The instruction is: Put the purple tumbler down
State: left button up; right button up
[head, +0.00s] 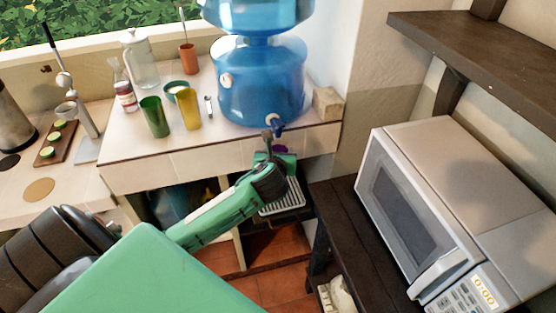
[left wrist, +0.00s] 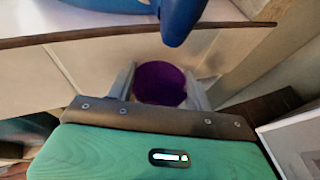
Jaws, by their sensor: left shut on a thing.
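The purple tumbler (left wrist: 160,84) is between the two fingers of my left gripper (left wrist: 161,92) in the left wrist view. My left gripper is shut on it. In the head view only a small purple part of the tumbler (head: 281,149) shows behind my left gripper (head: 277,158); the rest is hidden. The tumbler is in front of the counter edge, just below the tap (head: 275,125) of the blue water dispenser (head: 260,85). A slatted drip tray (head: 284,200) is below the gripper. My right gripper is not in view.
A green cup (head: 155,117), a yellow cup (head: 189,108) and a small bowl (head: 175,91) stand on the counter (head: 130,147). A microwave (head: 410,200) is at the right on a dark table (head: 350,235). A wooden shelf (head: 480,60) juts out above it.

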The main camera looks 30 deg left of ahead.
pick_arm(q)
notch_tip(320, 180, down, 3)
jog(key=shift+f, duration=0.15)
jog(key=shift+w+a+f+p, duration=0.1)
jog(key=shift+f+p, duration=0.3)
jog(key=shift+f, duration=0.05)
jog(key=shift+f, duration=0.15)
jog(key=o, duration=1.2)
